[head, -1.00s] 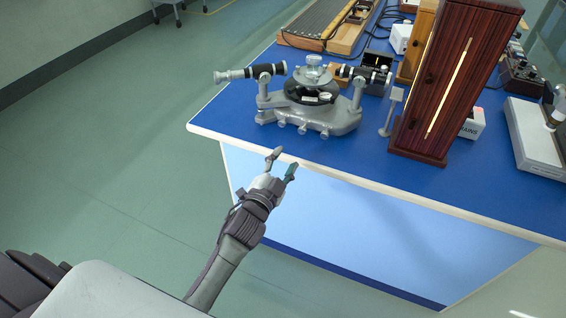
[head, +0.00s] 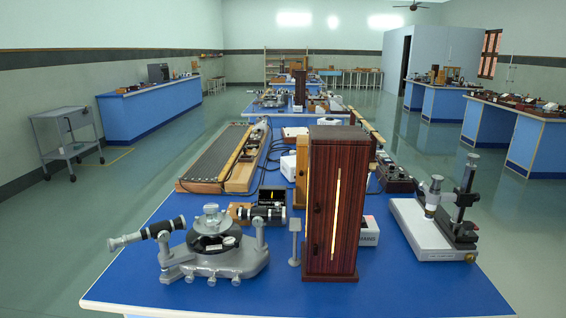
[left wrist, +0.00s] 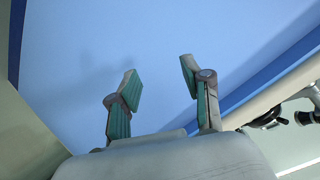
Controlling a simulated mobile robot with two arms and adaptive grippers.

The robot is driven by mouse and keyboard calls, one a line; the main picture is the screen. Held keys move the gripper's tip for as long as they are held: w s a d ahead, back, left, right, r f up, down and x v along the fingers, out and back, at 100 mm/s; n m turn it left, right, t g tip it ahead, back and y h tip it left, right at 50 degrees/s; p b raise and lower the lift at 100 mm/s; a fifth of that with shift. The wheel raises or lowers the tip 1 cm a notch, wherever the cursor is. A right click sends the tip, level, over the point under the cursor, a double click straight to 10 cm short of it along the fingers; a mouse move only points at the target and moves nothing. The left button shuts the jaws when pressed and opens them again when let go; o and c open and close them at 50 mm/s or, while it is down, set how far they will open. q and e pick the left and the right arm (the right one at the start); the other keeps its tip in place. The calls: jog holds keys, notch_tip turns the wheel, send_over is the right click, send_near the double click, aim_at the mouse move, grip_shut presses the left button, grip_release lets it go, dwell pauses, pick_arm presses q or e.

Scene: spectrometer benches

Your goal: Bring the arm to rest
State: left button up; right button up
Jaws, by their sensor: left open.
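My left gripper (left wrist: 160,92) shows in the left wrist view, with its two green-padded fingers apart and nothing between them. Behind the fingers is the plain light blue side panel (left wrist: 110,50) of the bench. Part of a dark and grey instrument (left wrist: 285,115) shows at the right edge of that view. In the head view neither arm is in the picture. My right gripper is in neither view.
On the blue bench top (head: 400,285) stand a grey spectrometer (head: 215,255), a tall dark wooden lamp housing (head: 333,210) with a bright slit, and a microscope on a white base (head: 420,240). A trolley (head: 65,140) stands far left.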

pick_arm(q)
jog(key=s+f+n+g+p, duration=0.15)
jog(key=s+f+g, duration=0.45)
jog(key=s+f, duration=1.3)
jog(key=s+a+f+n+g, duration=0.1)
jog(key=s+f+g, duration=0.2)
jog(key=s, duration=0.9)
jog(key=s+a+f+n+g, duration=0.2)
jog(key=s+f, duration=0.5)
jog(key=s, duration=0.4)
jog(key=shift+s+a+g+y+p, duration=0.2)
jog(key=shift+s+g+y+p, duration=0.15)
jog(key=shift+g, duration=0.25)
jog(key=shift+n, duration=0.25)
